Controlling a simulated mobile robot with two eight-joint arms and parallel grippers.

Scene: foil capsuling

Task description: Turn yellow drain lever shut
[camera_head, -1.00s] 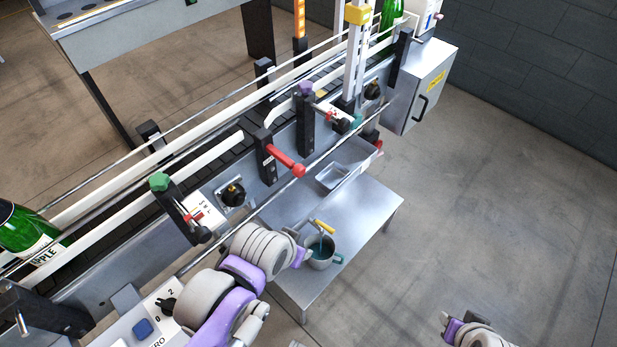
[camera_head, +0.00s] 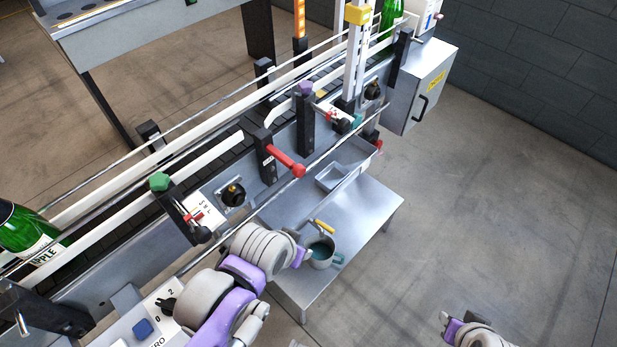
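The yellow drain lever (camera_head: 324,227) sticks out below the conveyor's side, just above a metal mug (camera_head: 320,255) with a teal handle and bluish liquid inside. No stream shows between lever and mug. My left gripper (camera_head: 302,257) is beside the mug's left rim, just below and left of the lever. Its fingers are small and partly hidden by my own wrist, so I cannot tell whether they are open or touch anything. My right gripper (camera_head: 447,327) is low at the right, over the floor, away from the table; its finger gap is unclear.
The mug stands on a steel side table (camera_head: 365,215) with a shallow metal tray (camera_head: 335,177) behind. A red-handled clamp (camera_head: 287,163) and a guide rail overhang from the conveyor. Floor at right is clear.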

